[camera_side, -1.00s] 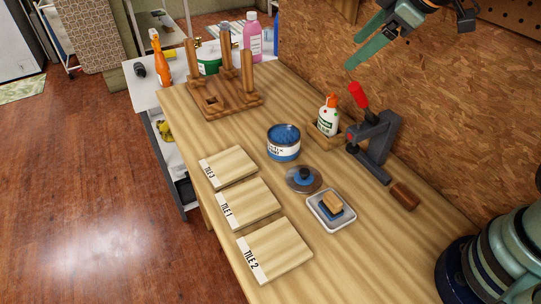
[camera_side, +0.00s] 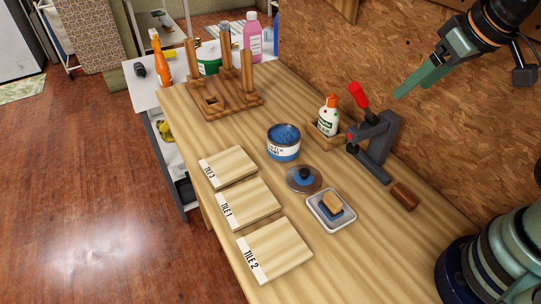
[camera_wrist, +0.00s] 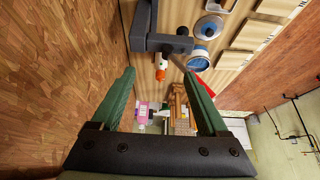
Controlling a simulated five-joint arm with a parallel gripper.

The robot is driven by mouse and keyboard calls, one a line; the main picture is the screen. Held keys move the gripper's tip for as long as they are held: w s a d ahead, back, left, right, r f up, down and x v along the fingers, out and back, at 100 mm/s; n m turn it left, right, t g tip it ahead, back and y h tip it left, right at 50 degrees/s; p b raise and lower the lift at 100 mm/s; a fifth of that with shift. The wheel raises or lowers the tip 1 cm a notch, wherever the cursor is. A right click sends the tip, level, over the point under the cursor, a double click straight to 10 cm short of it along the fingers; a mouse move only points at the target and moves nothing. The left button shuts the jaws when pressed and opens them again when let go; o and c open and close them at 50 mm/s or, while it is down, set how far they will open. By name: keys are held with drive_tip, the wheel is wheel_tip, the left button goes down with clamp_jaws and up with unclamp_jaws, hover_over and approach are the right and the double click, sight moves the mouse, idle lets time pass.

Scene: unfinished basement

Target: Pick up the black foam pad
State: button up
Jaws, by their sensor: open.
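No plainly black foam pad stands out to me. A tan block (camera_side: 332,203) lies on a blue piece (camera_side: 338,216) in a white tray (camera_side: 322,222); whether either piece is the pad I cannot tell. My gripper (camera_side: 408,92) hangs at the upper right, above and beyond the clamp, well apart from these things. In the wrist view my gripper (camera_wrist: 158,75) is open with nothing between its fingers.
A clamp (camera_side: 378,145) with a red handle stands below my gripper, beside a white bottle (camera_side: 328,118) in a wooden holder. A blue can (camera_side: 284,150) stands mid-bench. Several labelled tiles (camera_side: 275,250) line the front edge. A wooden rack (camera_side: 235,105) stands at the far end.

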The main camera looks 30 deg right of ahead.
wheel_tip(320, 180, up, 5)
drive_tip(key=a+n, duration=0.1)
drive_tip(key=n+g, duration=0.6)
drive_tip(key=n, duration=1.1)
hover_over(335, 198)
drive_tip(key=f, duration=2.3)
drive_tip(key=shift+w+a, duration=0.15)
drive_tip(key=shift+a, duration=0.2)
drive_tip(key=f, duration=0.5)
drive_tip(key=shift+d, duration=0.3)
drive_tip(key=shift+f, duration=0.65)
